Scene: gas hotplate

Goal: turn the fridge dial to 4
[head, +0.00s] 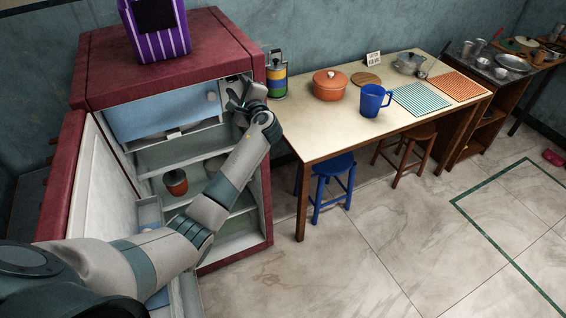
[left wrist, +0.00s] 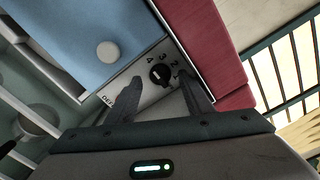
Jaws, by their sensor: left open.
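The fridge (head: 170,50) is dark red, and its door stands open at the left. The dial (left wrist: 160,76) is a small black knob on a pale panel inside, beside the blue freezer flap. Numbers from 4 down to 2 and the letters DEF are printed around it. Its exact setting is too small to read surely. My left gripper (head: 240,97) is at the upper right inside the fridge. In the left wrist view my left gripper (left wrist: 159,79) is open, its fingers on either side of the dial, with gaps visible. My right gripper is not in view.
The blue freezer flap (head: 160,108) with a round knob is left of the gripper. The fridge's red side wall (left wrist: 206,45) is close on the right. A red-brown jar (head: 175,183) stands on a lower shelf. A table (head: 320,138) with pots stands to the right.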

